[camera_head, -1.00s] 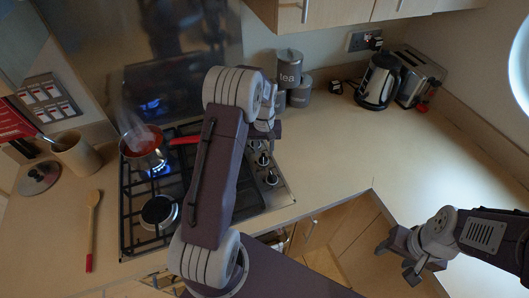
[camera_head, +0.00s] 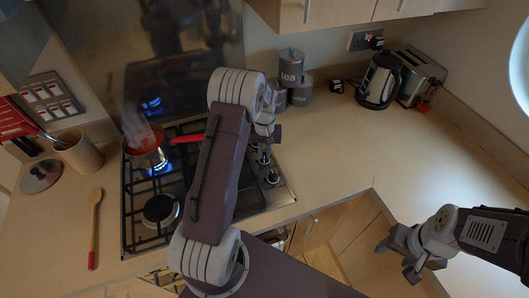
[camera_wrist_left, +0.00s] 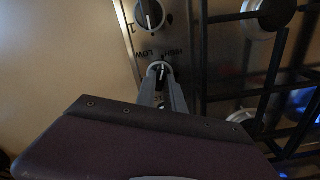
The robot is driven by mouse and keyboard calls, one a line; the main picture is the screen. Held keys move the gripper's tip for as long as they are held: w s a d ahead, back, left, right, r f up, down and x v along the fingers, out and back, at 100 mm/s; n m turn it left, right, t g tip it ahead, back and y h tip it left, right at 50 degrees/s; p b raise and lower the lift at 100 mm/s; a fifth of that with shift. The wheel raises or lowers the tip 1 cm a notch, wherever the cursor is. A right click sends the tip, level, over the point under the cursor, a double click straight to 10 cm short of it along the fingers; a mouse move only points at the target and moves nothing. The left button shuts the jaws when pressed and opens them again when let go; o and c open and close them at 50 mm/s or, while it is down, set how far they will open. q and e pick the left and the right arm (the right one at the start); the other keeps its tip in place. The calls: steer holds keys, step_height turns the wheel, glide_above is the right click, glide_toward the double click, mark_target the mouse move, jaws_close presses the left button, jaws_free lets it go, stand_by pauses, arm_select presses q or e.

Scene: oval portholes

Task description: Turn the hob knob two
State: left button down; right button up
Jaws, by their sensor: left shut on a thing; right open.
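The hob (camera_head: 128,215) has a row of silver knobs along its right side; two show below my left gripper (camera_head: 266,146), the nearer knob (camera_head: 272,178) and another knob (camera_head: 264,158). In the left wrist view, my left gripper (camera_wrist_left: 162,80) is shut on a hob knob (camera_wrist_left: 161,70), with its fingers on either side. Another knob (camera_wrist_left: 150,14) stands free beyond it. I cannot read which number the held knob has. My left forearm hides part of the hob. My right gripper (camera_head: 396,255) is open and empty, off at the lower right.
A steaming pan of red food (camera_head: 146,147) sits on a lit blue burner, its red handle pointing right toward my left arm. Grey canisters (camera_head: 291,68) stand behind my left gripper. A kettle (camera_head: 378,82) and toaster (camera_head: 420,75) stand at the back. The right worktop is clear.

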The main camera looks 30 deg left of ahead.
arm_select(q)
steer(key=m, duration=0.3)
steer(key=shift+m+p, duration=0.35)
steer(key=shift+m, duration=0.05)
steer(key=m, duration=0.3)
steer(key=shift+m, duration=0.4)
steer(key=m+p, duration=0.1)
steer(key=m, duration=1.1)
steer(key=shift+m, duration=0.3)
steer(key=m, duration=0.3)
steer(key=shift+m, duration=0.3)
steer(key=m, duration=0.4)
steer(key=shift+p, duration=0.3)
steer(key=shift+m, duration=1.7)
